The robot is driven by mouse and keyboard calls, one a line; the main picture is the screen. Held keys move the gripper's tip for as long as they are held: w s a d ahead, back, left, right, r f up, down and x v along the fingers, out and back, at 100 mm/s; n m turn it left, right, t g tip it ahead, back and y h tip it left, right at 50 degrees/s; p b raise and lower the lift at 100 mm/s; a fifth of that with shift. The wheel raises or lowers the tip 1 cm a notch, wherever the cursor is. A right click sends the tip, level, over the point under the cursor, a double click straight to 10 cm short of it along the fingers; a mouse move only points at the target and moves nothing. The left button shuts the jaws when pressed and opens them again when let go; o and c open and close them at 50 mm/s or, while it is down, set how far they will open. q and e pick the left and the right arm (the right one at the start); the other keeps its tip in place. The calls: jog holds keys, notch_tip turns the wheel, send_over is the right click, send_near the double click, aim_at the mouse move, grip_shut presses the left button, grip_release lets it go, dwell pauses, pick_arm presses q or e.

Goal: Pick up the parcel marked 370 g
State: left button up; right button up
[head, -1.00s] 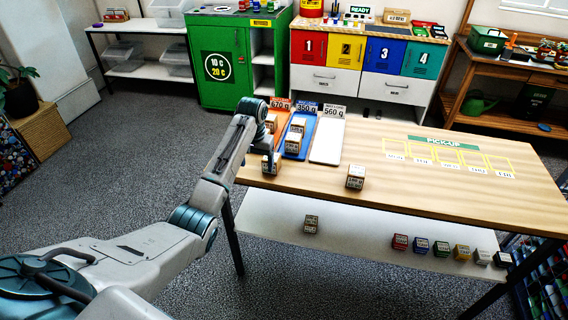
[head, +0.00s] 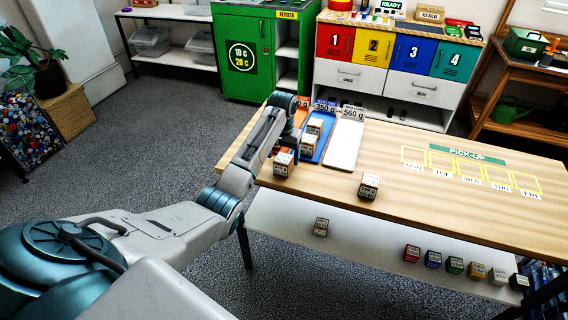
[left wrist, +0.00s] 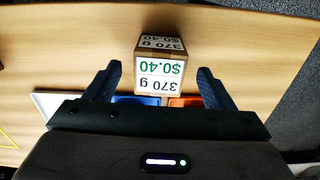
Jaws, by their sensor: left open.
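The parcel marked 370 g (left wrist: 160,72) is a small brown box with white labels reading 370 g and $0.40. In the left wrist view it stands ahead of my left gripper (left wrist: 159,76), roughly centred between the two spread fingers, with gaps on both sides. In the head view a small parcel (head: 283,164) stands at the table's left edge just below my left gripper (head: 284,150); its label is too small to read there. My left gripper is open and empty. My right gripper is not in view.
Sloped orange, blue (head: 319,141) and white (head: 345,143) lanes lie behind, the blue one holding parcels. Another parcel (head: 369,185) stands on the table (head: 430,200). The lower shelf (head: 365,246) holds several small boxes.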

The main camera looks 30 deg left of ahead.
aim_at(284, 158)
pick_arm(q)
jog(key=f, duration=0.1)
jog(key=f+p, duration=0.1)
jog(key=f, duration=0.1)
jog(key=shift+w+f, duration=0.25)
jog(key=shift+f, duration=0.65)
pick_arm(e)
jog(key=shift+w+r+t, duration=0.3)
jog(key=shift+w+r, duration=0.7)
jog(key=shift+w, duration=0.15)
pick_arm(q)
jog(key=shift+c, duration=1)
jog(key=c, duration=1.1)
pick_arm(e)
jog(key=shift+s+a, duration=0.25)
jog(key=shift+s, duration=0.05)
